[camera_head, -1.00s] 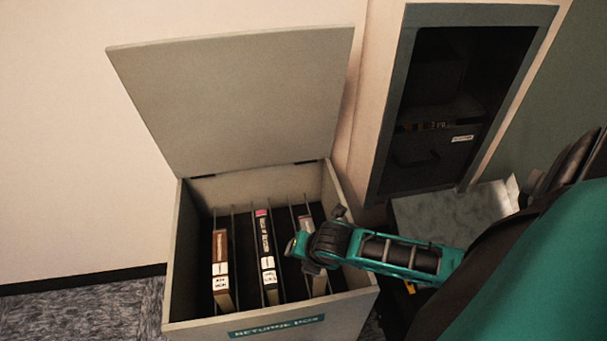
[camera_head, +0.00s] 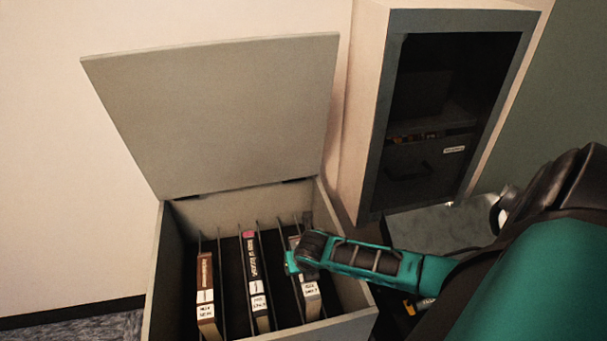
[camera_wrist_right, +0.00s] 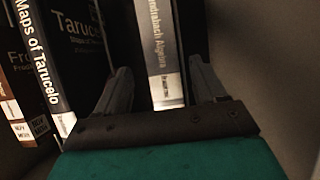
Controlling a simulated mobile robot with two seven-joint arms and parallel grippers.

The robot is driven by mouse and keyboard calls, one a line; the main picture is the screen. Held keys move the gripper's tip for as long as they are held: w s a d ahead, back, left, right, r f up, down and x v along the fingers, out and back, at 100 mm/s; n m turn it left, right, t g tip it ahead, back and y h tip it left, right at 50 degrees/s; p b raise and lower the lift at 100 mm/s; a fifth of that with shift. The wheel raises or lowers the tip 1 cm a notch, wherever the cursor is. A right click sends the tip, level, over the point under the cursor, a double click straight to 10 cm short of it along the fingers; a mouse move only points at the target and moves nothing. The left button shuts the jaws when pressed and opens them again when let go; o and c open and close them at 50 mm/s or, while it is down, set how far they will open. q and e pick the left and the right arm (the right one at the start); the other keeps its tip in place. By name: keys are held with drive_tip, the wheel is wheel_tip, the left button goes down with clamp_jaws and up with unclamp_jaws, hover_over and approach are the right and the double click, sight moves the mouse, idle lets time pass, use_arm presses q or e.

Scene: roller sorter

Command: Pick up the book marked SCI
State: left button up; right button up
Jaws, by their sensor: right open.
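Books stand spine-up between dividers in the open returns box. I cannot read SCI on any label. The rightmost book, grey with a white label, shows in the head view (camera_head: 311,301) and in the wrist view (camera_wrist_right: 158,48), where its spine reads "...ndrabach Algebra". My right gripper (camera_wrist_right: 160,66) is open, one finger on each side of this book, apart from it as far as I can tell. In the head view, the right gripper (camera_head: 293,262) is over the right slots and hides part of the book. My left gripper is not in view.
A black book, "Maps of Tarucelo" (camera_wrist_right: 42,60), also seen in the head view (camera_head: 252,265), and a brown book (camera_head: 205,280) stand to the left. The box (camera_head: 157,285) has its lid (camera_head: 215,115) raised. A dark-fronted cabinet (camera_head: 365,120) stands right of it.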

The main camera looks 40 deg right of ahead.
use_arm(q)
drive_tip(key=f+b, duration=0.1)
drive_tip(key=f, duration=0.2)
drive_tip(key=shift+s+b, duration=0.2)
drive_tip(key=shift+b, duration=0.2)
use_arm(e)
drive_tip(key=x, duration=0.4)
drive_tip(key=shift+d+f, duration=0.2)
drive_tip(key=shift+c, duration=0.3)
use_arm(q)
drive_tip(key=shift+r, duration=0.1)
use_arm(e)
clamp_jaws()
